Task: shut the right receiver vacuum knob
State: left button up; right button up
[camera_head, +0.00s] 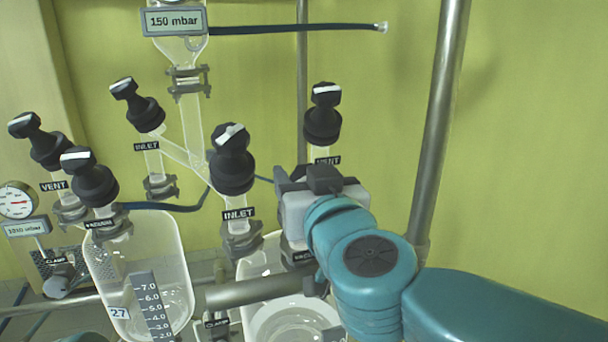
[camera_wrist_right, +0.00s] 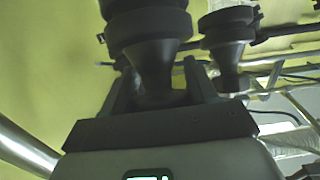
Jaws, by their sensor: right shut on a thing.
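My right gripper (camera_head: 304,184) is at the right receiver, below and in front of the upper VENT knob. In the right wrist view its two fingers (camera_wrist_right: 160,88) are closed around the narrow part of a black knob (camera_wrist_right: 150,28), the vacuum knob. The knob's turn position cannot be told. The right receiver (camera_head: 252,268) is a clear glass vessel under it. My left gripper is not in view.
The black INLET knob (camera_head: 232,160) stands close left of my gripper and the VENT knob (camera_head: 323,115) just above it. The left receiver (camera_head: 180,255) has its own black knobs. A display (camera_head: 174,21) reads 150 mbar. A metal pole (camera_head: 440,120) rises at right.

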jog(key=m+h+p, duration=0.3)
jog(key=p, duration=0.1)
jog(key=shift+d+r+m+h, duration=0.1)
jog(key=shift+r+m+h, duration=0.3)
jog(key=shift+d+f+m+h+p, duration=0.1)
jog(key=shift+m+h+p, duration=0.3)
jog(key=shift+m, duration=0.1)
jog(key=shift+d+f+m+h, duration=0.2)
jog(key=shift+m+h, duration=0.3)
jog(key=shift+h, duration=0.2)
jog(key=o, duration=1)
jog(key=shift+c, duration=0.2)
jog(key=shift+s, duration=0.1)
jog(key=shift+f, duration=0.1)
